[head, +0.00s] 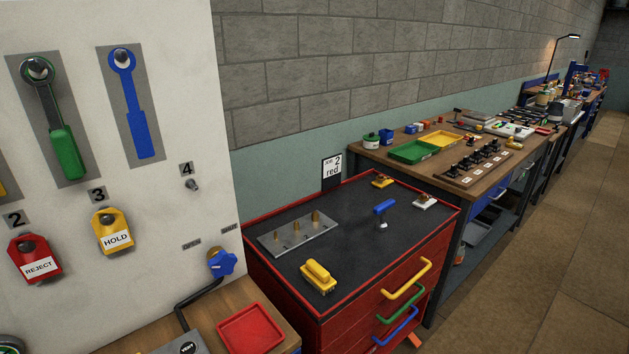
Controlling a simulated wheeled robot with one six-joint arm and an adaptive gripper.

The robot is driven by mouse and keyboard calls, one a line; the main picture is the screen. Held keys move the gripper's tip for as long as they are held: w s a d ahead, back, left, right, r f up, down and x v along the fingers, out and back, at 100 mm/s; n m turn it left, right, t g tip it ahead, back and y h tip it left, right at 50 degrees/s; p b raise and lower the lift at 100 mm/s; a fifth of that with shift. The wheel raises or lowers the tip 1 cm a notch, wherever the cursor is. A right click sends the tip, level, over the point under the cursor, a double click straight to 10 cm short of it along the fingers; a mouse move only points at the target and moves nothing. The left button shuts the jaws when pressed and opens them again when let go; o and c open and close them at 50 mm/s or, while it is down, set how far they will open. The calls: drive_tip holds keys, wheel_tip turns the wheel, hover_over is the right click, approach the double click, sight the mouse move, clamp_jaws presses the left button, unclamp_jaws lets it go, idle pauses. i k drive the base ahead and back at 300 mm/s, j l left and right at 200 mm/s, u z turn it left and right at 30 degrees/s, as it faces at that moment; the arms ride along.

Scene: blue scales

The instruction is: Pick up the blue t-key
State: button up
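The blue t-key (384,207) is on the dark top of the red tool cabinet (350,327), right of the middle. Its blue crossbar handle is at the top, and a short pale metal part shows below it. It appears to stand upright. Nothing is touching its handle. My gripper is not in view.
On the cabinet top are a metal plate with brass pegs (299,236), a yellow block-like item (318,275), a small yellow item (382,181) and a white item (425,202). A white panel (120,220) with a blue valve knob (221,263) stands left. Dark surface is bare around the t-key.

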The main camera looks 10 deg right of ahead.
sight(381, 225)
drive_tip(key=i+j+z, duration=0.1)
drive_tip(key=i+z, duration=0.15)
drive_tip(key=i, duration=0.25)
drive_tip(key=i+j+z, duration=0.2)
drive_tip(key=i, duration=0.3)
